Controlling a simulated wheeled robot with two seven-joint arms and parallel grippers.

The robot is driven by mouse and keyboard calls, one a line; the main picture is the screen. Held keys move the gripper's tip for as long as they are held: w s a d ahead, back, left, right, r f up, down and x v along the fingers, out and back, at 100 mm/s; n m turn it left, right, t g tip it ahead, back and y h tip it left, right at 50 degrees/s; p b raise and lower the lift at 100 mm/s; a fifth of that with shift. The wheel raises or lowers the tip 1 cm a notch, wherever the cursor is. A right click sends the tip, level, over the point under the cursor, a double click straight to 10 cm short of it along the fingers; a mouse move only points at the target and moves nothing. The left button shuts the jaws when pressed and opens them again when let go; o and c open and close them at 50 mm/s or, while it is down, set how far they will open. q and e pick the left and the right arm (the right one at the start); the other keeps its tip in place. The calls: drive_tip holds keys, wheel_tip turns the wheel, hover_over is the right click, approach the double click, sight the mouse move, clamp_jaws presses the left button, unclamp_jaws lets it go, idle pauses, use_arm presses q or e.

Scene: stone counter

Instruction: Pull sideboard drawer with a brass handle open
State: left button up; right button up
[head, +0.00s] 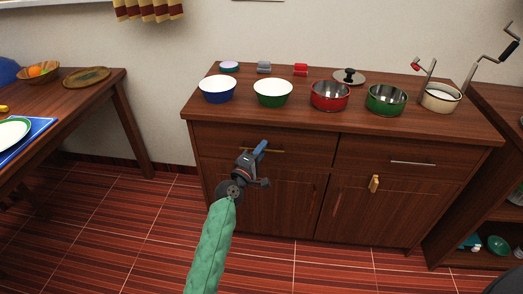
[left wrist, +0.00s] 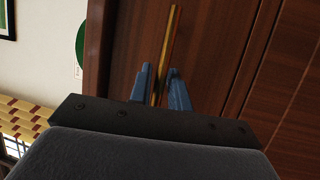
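The wooden sideboard (head: 345,160) stands against the wall. Its upper left drawer (head: 220,138) is flush with the front and carries a thin horizontal brass handle (head: 277,151). My left gripper (head: 261,147) is in front of this drawer, at the handle, and covers part of it. In the left wrist view the handle (left wrist: 172,40) runs between the two blue fingers of my left gripper (left wrist: 160,85). The fingers are apart, with a gap visible beside the handle; contact is not clear. My right gripper is not in view.
Bowls (head: 273,92), pots (head: 330,95) and a lid (head: 348,77) stand on the sideboard top. The upper right drawer has a silver handle (head: 412,163); a door knob (head: 374,183) sticks out below. A table (head: 100,100) stands left. Tiled floor in front is clear.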

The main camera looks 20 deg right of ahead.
use_arm(q)
clamp_jaws()
drive_tip(key=shift+s, duration=0.15)
drive_tip(key=s+a+p, duration=0.2)
drive_tip(key=s+a, duration=0.2)
drive_tip(key=s, duration=0.7)
drive_tip(key=s+a+p, duration=0.2)
drive_tip(key=s+a, duration=0.3)
drive_tip(key=s, duration=0.5)
drive_tip(key=shift+s+a, duration=0.15)
drive_tip(key=shift+s, duration=0.2)
drive_tip(key=shift+o, duration=0.5)
unclamp_jaws()
drive_tip(key=v, duration=0.7)
drive_tip(key=shift+s+a+f+b, duration=0.15)
drive_tip(key=shift+s+a+b, duration=0.1)
drive_tip(key=shift+b, duration=0.15)
